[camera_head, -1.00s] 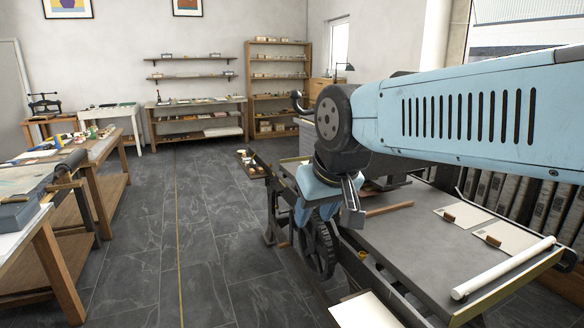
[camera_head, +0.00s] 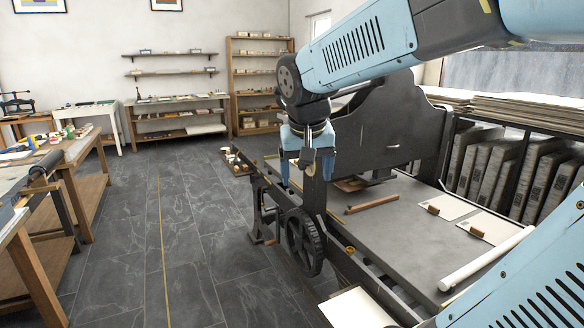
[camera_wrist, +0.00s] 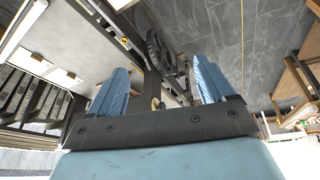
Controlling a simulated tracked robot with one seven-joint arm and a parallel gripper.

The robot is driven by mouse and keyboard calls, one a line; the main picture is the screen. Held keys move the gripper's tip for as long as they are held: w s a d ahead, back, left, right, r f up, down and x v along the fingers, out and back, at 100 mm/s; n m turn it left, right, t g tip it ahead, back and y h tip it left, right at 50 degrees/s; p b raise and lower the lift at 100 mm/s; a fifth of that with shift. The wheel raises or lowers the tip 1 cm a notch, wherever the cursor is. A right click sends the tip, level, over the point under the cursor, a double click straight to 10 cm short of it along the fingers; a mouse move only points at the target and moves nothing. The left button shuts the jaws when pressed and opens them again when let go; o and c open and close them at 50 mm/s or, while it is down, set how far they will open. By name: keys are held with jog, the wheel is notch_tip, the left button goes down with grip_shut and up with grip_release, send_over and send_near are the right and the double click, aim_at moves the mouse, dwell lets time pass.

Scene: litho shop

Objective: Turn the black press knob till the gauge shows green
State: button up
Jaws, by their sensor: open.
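The press has a tall dark upright frame (camera_head: 395,120), a flat grey bed (camera_head: 400,225) and a black spoked handwheel (camera_head: 303,242) on its near side. The handwheel also shows in the wrist view (camera_wrist: 160,50). My gripper (camera_head: 306,172) hangs fingers down beside the frame's left part, above the handwheel. In the wrist view my gripper (camera_wrist: 157,82) has its two blue fingers wide apart. A small brass-coloured part (camera_wrist: 155,103) shows between them; I cannot tell whether it is held. I cannot make out the black knob or the gauge; my arm covers part of the frame.
A white roll (camera_head: 487,258), a wooden bar (camera_head: 371,204) and pale sheets (camera_head: 488,226) lie on the bed. Slabs stand in a rack (camera_head: 490,165) at right. A wooden workbench (camera_head: 75,165) is at left. The tiled floor between is clear.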

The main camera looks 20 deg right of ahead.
jog(key=w+d+f+m+g+h, duration=0.25)
jog(key=w+d+m+h, duration=0.2)
jog(key=w, duration=0.95)
jog(key=w+d+f+m+g+h, duration=0.2)
jog(key=w+d+f+m+h, duration=0.3)
jog(key=w, duration=0.9)
jog(key=m+t+h, duration=0.1)
jog(key=m+h, duration=0.4)
jog(key=h, duration=0.2)
send_near(300, 166)
jog(key=shift+y, duration=0.25)
jog(key=d, duration=1.1)
jog(key=shift+w+r, duration=0.1)
jog(key=shift+w, duration=0.15)
jog(key=c, duration=1)
